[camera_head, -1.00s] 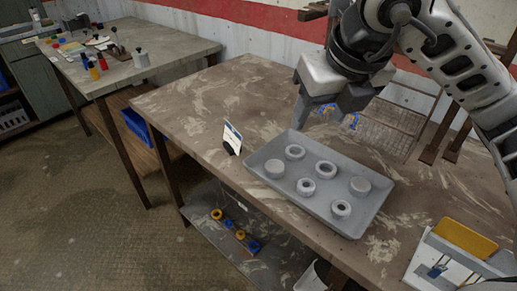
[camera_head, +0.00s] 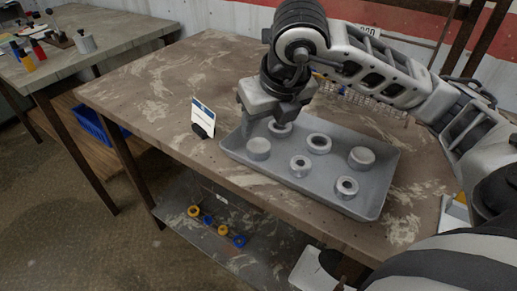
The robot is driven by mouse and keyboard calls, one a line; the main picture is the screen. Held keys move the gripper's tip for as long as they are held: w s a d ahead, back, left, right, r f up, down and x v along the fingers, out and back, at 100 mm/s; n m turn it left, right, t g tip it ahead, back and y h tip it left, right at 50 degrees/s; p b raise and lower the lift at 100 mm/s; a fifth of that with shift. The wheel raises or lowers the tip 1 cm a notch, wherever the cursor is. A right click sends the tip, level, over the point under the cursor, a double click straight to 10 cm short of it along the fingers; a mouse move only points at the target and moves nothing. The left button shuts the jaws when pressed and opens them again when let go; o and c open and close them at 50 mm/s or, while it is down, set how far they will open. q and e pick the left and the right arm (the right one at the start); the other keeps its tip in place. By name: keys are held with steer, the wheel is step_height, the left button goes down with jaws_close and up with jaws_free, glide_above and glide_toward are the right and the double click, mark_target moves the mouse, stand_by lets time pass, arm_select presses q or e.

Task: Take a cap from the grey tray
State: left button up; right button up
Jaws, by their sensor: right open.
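The grey tray (camera_head: 322,193) lies on the brown work table and holds several round grey caps. Solid-topped ones are the left cap (camera_head: 259,148) and the right cap (camera_head: 361,157). Ring-shaped ones with open centres are the back cap (camera_head: 319,143), the middle cap (camera_head: 300,166), the front cap (camera_head: 346,187) and the back-left cap (camera_head: 280,129). My right gripper (camera_head: 264,124) is open, pointing down over the tray's back-left corner. The back-left cap is partly hidden by it; I cannot tell whether they touch. My left gripper is out of view.
A small white sign (camera_head: 202,117) in a black stand is left of the tray. A wire rack (camera_head: 365,98) is behind my right arm. Blue and yellow parts (camera_head: 217,226) lie on the lower shelf. Another table (camera_head: 100,50) stands at the upper left. The main table's left part is clear.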

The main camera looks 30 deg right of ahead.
mark_target(258, 144)
steer(key=shift+x, duration=3.35)
steer(key=shift+s+a+f, duration=0.1)
steer(key=shift+s+a, duration=0.05)
steer(key=c, duration=0.8)
